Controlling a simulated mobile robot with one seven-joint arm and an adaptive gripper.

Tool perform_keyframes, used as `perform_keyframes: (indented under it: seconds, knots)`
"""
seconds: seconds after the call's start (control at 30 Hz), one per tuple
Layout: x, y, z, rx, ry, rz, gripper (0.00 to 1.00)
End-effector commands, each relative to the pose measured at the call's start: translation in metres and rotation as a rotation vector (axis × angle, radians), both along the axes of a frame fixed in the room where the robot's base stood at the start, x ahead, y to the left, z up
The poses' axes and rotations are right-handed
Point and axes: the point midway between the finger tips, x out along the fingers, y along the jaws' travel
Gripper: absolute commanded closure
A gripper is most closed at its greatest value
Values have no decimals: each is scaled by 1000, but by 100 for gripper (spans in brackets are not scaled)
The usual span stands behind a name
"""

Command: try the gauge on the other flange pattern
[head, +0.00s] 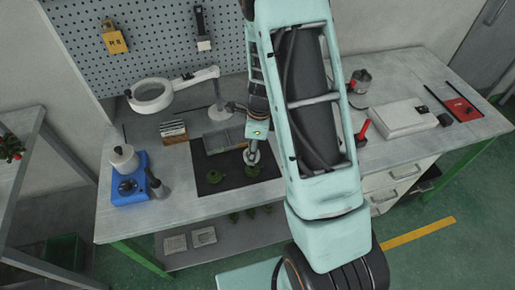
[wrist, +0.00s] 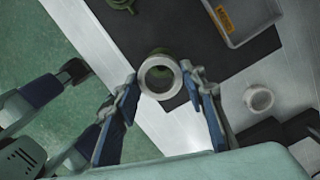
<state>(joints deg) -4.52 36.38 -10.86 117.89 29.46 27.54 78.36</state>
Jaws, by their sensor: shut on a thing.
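In the wrist view my gripper (wrist: 160,78) is shut on a pale metal ring gauge (wrist: 146,80), held flat between the fingertips. A green flange pattern (wrist: 160,51) shows just behind the ring, partly covered by it. I cannot tell whether they touch. Another green flange pattern (wrist: 122,4) is cut off at the top edge, on the dark mat (wrist: 185,32). In the head view my gripper (head: 251,158) is over the right-hand pattern (head: 252,171). The other pattern (head: 214,177) lies to its left, clear of the gripper.
A separate pale ring (wrist: 258,98) lies on the bare bench to the right in the wrist view. A blue machine (head: 130,188) stands left in the head view, with a magnifier lamp (head: 149,107) behind. A white box (head: 400,117) stands right.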

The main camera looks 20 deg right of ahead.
Motion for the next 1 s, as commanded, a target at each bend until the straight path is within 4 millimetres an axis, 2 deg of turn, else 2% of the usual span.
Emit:
perform_keyframes:
  seconds: [0.5, 0.67, 1.0]
  knots:
    - [0, 2, 0, 0, 0, 3, 92]
    - [0, 2, -8, 0, 0, 3, 92]
    - [0, 2, -38, 0, 0, 4, 92]
